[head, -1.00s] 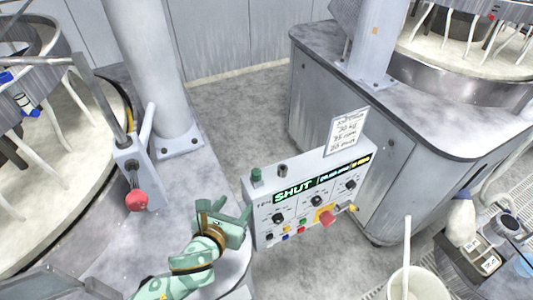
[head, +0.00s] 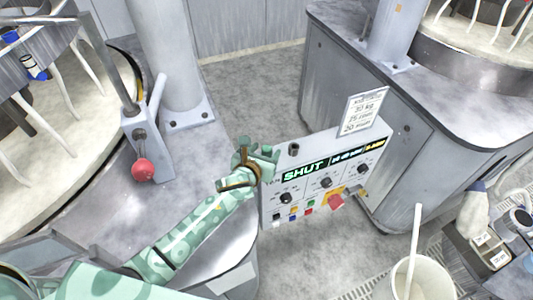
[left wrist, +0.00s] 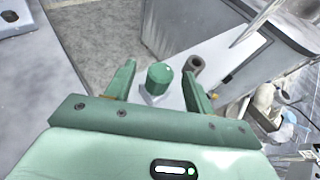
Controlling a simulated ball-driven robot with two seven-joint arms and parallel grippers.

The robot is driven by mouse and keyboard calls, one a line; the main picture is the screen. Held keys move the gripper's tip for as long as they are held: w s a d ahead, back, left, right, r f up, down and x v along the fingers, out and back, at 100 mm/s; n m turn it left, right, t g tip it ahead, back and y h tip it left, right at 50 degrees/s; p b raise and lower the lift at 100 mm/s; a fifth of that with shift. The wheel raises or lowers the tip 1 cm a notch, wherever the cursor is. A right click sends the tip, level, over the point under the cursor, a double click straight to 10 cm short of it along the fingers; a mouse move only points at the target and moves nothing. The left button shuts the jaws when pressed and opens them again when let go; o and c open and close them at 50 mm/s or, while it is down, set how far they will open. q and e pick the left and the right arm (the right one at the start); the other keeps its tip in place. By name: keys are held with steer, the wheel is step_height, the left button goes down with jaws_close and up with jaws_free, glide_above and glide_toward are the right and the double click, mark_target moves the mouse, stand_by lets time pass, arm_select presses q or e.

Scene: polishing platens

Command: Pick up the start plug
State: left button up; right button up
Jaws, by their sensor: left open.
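The start plug is a green round-topped cylinder (left wrist: 159,77) standing upright on the top of the grey control box (left wrist: 225,52). My left gripper (head: 258,155) is at the left end of the box top. In the left wrist view its two open fingers (left wrist: 157,82) stand on either side of the plug, with a gap visible around it. The gripper largely hides the plug in the head view. My right gripper is not in view.
An empty dark round socket (head: 294,148) sits on the box top beside the plug. The box front (head: 325,185) has a lit "SHUT" display, knobs and a red button. A lever with a red knob (head: 143,170) stands left. A white bucket (head: 425,275) is front right.

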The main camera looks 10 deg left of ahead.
arm_select(q)
steer(key=shift+x, duration=1)
steer(key=shift+s, duration=0.1)
steer(key=c, duration=1.1)
steer(key=shift+o, duration=0.2)
